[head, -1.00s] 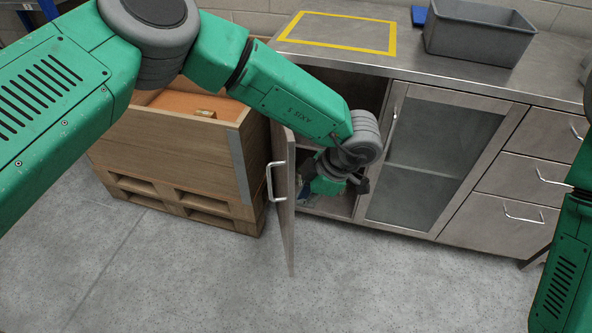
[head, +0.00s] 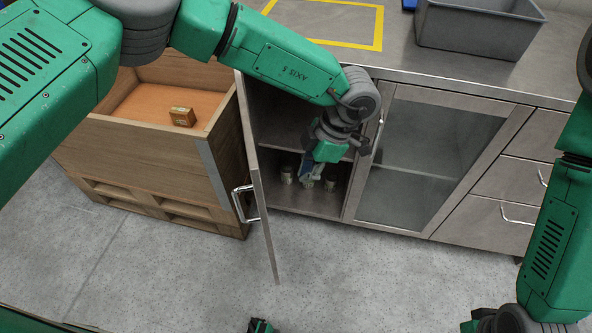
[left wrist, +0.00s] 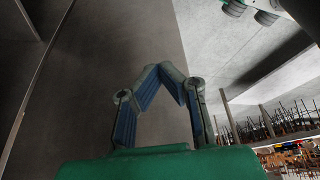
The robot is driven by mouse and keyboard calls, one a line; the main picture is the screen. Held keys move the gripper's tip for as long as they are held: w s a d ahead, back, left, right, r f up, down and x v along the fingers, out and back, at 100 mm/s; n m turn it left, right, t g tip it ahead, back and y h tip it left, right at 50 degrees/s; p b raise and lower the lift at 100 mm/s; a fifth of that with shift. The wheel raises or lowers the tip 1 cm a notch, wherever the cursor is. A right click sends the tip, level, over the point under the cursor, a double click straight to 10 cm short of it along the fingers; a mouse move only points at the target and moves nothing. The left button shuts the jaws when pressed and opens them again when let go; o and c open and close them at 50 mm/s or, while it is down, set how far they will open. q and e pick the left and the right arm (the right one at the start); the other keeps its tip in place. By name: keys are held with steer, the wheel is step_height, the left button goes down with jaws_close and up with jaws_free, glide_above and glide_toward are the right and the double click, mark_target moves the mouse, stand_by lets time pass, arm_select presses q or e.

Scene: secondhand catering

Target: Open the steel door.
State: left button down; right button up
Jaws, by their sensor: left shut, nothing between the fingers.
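The steel door (head: 262,213) stands swung out from the left part of the steel cabinet, seen nearly edge-on. Its bar handle (head: 243,204) is on the face toward the left. My left gripper (head: 311,172) is in front of the open compartment, to the right of the door and apart from the handle. In the left wrist view its blue-padded fingers (left wrist: 160,75) meet at the tips with nothing between them. A dark and green part at the bottom edge, seemingly my right gripper (head: 260,326), is mostly cut off.
Several small cans (head: 287,175) stand low in the compartment. A wooden crate (head: 150,150) on a pallet is close left of the door. A glazed door (head: 430,150) and drawers (head: 490,222) are to the right. A grey bin (head: 475,30) stands on the worktop. Floor in front is clear.

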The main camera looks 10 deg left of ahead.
arm_select(q)
steer(key=a+x, duration=0.1)
steer(key=x, duration=0.7)
steer(key=s+a+m+t+p, duration=0.1)
steer(key=s+a+m+p, duration=0.2)
steer(key=a, duration=0.9)
steer(key=s+a+m+t+p, duration=0.1)
steer(key=s+a+m+p, duration=0.2)
steer(key=a+p, duration=0.3)
steer(key=shift+a+m+t, duration=0.4)
steer(key=shift+a+m, duration=0.4)
steer(key=shift+a, duration=2.1)
arm_select(e)
step_height(320, 180, up, 9)
steer(key=shift+a, duration=0.2)
arm_select(q)
steer(key=shift+f, duration=0.1)
